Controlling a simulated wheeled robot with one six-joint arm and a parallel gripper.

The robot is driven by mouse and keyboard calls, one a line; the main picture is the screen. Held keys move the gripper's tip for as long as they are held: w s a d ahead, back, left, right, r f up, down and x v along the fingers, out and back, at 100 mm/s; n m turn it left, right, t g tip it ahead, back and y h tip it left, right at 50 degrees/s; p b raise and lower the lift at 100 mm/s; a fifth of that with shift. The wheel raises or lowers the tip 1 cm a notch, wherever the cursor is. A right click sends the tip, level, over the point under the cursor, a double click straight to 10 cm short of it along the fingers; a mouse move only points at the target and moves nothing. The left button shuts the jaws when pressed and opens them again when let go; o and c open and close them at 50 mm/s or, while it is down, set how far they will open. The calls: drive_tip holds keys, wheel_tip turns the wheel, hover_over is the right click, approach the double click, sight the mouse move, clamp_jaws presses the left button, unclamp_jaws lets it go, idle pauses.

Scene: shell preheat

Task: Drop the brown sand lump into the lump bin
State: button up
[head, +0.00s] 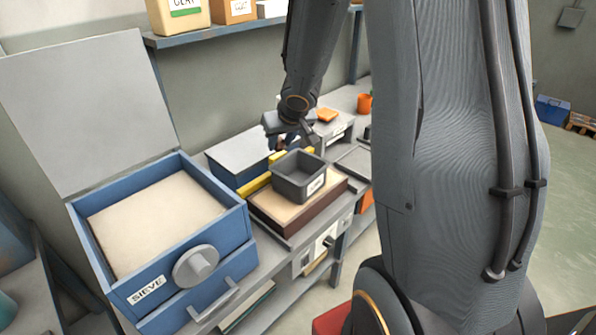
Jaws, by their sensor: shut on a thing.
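My gripper (284,143) is at the far side of a small grey open bin (299,187), just above its back rim. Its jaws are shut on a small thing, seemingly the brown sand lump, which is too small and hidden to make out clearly. The grey bin carries a white label that I cannot read. It stands on or just over a sand-topped brown box (262,213). The inside of the bin that shows looks empty; part of its floor is hidden.
A blue sieve box (235,225) full of pale sand stands at the left with its lid raised. A blue-grey box (240,152) and a yellow bar (253,186) lie behind the bin. An orange cup (364,104) stands farther back. My arm blocks the right middle.

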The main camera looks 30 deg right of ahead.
drive_tip(key=s+d+r+m+h+p, duration=0.2)
drive_tip(key=d+r+m, duration=0.1)
drive_tip(key=d, duration=0.4)
drive_tip(key=f+b, duration=0.5)
drive_tip(key=b, duration=0.1)
drive_tip(key=shift+w+d+f+b, duration=0.2)
drive_tip(key=shift+f+b, duration=0.2)
drive_tip(key=o, duration=1.2)
drive_tip(key=p+v, duration=0.5)
drive_tip(key=v, duration=0.3)
drive_tip(key=shift+w+d, duration=0.1)
drive_tip(key=shift+w, duration=0.05)
